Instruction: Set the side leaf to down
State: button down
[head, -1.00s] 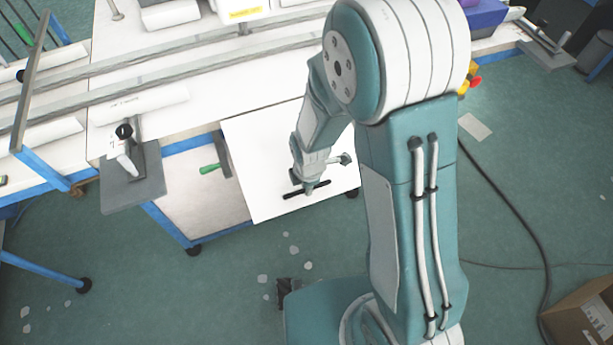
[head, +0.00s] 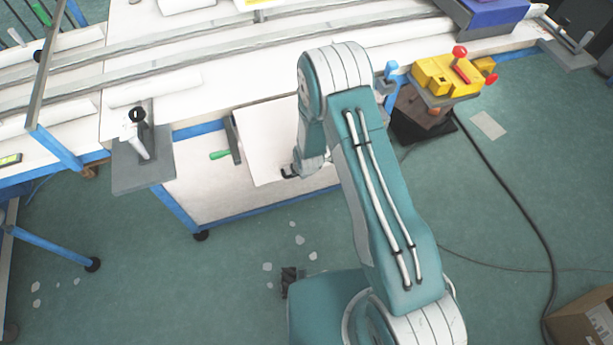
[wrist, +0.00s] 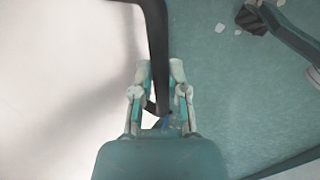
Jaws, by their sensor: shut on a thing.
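The side leaf (head: 262,135) is a white panel at the front of the workbench in the head view. It slopes steeply downward, and my arm hides its right part. It also shows as a pale surface at the left of the wrist view (wrist: 60,70). A black bar handle (head: 287,172) sits near its lower edge, partly hidden by my gripper (head: 302,170). In the wrist view the dark handle (wrist: 156,50) runs between the two fingers of my gripper (wrist: 160,98), which is shut on it.
A green-handled lever (head: 221,155) is left of the leaf. A grey bracket with a clamp (head: 145,178) juts out further left. A yellow fixture with red knobs (head: 440,78) stands at the right. A black cable (head: 510,190) and a cardboard box (head: 585,318) lie on open floor.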

jog(key=w+f+t, duration=0.1)
jog(key=w+a+f+t, duration=0.1)
jog(key=w+f, duration=0.1)
jog(key=shift+w+a+y, duration=0.1)
jog(key=shift+w+y, duration=0.2)
jog(key=shift+w+a+f+t, duration=0.15)
jog(key=shift+w+t, duration=0.1)
jog(key=shift+w, duration=0.25)
jog(key=shift+w+a+f+t, duration=0.1)
jog(key=shift+w+t, duration=0.15)
jog(key=shift+w, duration=0.2)
jog(key=c, duration=0.7)
grip_release()
jog(key=shift+o, duration=0.2)
jog(key=shift+w+a, duration=0.15)
jog(key=shift+r, duration=0.1)
jog(key=shift+w, duration=0.1)
